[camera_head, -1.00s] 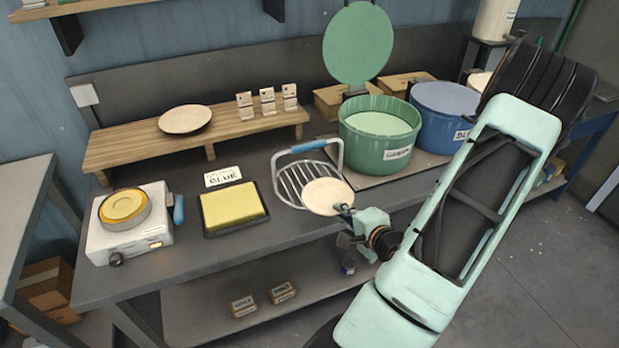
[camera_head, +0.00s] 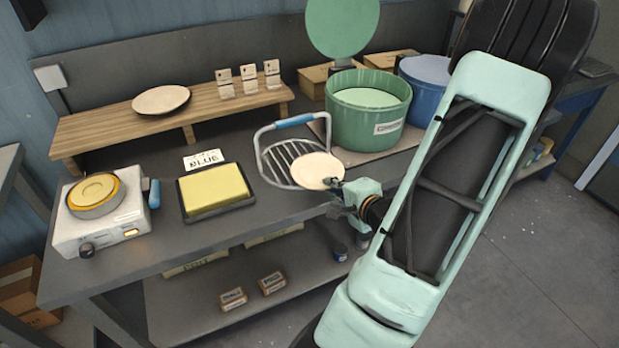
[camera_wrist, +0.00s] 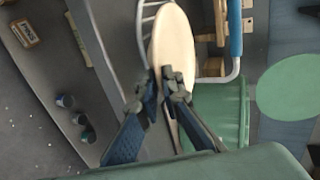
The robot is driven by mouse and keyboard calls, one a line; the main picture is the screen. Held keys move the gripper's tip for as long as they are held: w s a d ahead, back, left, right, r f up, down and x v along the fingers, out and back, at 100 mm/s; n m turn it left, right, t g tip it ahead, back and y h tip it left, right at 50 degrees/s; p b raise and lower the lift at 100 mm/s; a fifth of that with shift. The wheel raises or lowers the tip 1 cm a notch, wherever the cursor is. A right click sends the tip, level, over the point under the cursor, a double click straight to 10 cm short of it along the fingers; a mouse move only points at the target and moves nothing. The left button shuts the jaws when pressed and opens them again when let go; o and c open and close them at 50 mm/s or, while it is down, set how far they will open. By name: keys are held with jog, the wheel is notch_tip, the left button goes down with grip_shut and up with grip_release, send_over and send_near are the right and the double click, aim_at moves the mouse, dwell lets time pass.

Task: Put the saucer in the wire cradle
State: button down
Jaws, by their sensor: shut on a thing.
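The cream saucer (camera_head: 318,171) is held flat-looking at its edge by my gripper (camera_head: 338,188) in the head view. In the wrist view the saucer (camera_wrist: 173,45) stretches away from my gripper (camera_wrist: 163,82), whose fingers are shut on its near rim. The wire cradle (camera_head: 275,165), grey wire with a blue handle, stands on the bench. The saucer overlaps the cradle's right part in the head view. Whether it touches the wires, I cannot tell. In the wrist view the cradle's wires (camera_wrist: 147,14) show just left of the saucer, and the rest is partly hidden behind it.
A green tub (camera_head: 366,118) with a raised lid stands right behind the cradle, with a blue tub (camera_head: 424,80) beyond it. A yellow sponge pad (camera_head: 213,190) and a hot plate (camera_head: 103,222) are to the left. Another plate (camera_head: 161,99) rests on the wooden shelf (camera_head: 205,110).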

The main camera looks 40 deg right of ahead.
aim_at(310, 158)
jog(key=shift+w+f+b, duration=0.3)
jog(key=shift+b, duration=0.75)
jog(key=w+d, duration=0.1)
jog(key=w, duration=0.6)
jog(key=w+d, duration=0.1)
jog(key=w, duration=0.3)
jog(key=shift+w+d+r+b, duration=0.25)
jog(key=shift+w+d+b, duration=0.05)
jog(key=shift+d, duration=0.05)
jog(key=shift+w+f+b, duration=0.1)
jog(key=shift+f+b, duration=0.45)
jog(key=shift+f, duration=1.25)
jog(key=shift+r, duration=0.1)
jog(key=c, duration=2.4)
grip_release()
jog(key=shift+f, duration=0.2)
jog(key=shift+r, duration=0.1)
